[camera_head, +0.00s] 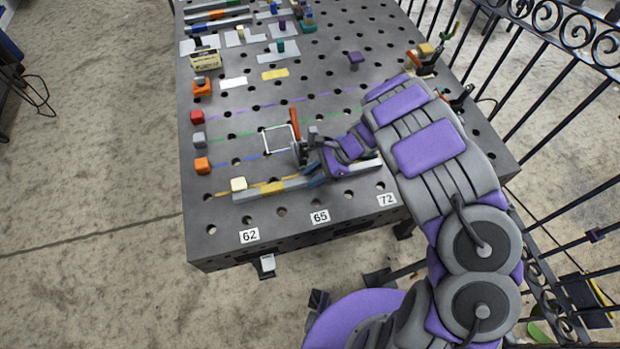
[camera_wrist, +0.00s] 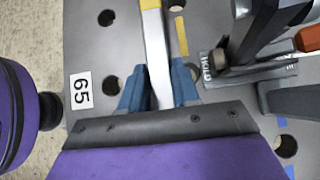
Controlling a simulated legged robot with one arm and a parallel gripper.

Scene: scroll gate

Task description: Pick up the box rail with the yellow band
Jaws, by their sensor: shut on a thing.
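The box rail (camera_head: 297,182) is a long grey bar with a yellow band (camera_head: 271,187). It lies at the near edge of the perforated table, roughly parallel to it. My gripper (camera_head: 322,176) is shut on the rail, right of the band. In the wrist view, the blue fingers of my gripper (camera_wrist: 160,88) flank the pale rail (camera_wrist: 156,50), with the yellow band (camera_wrist: 150,4) at the top edge. The arm and gripper hide part of the rail. I cannot tell whether it is clear of the table.
A clamp with an orange handle (camera_head: 295,124) stands just behind the rail; it is close on the right in the wrist view (camera_wrist: 255,55). Other rails (camera_head: 217,14) lie at the back. The table middle is mostly free.

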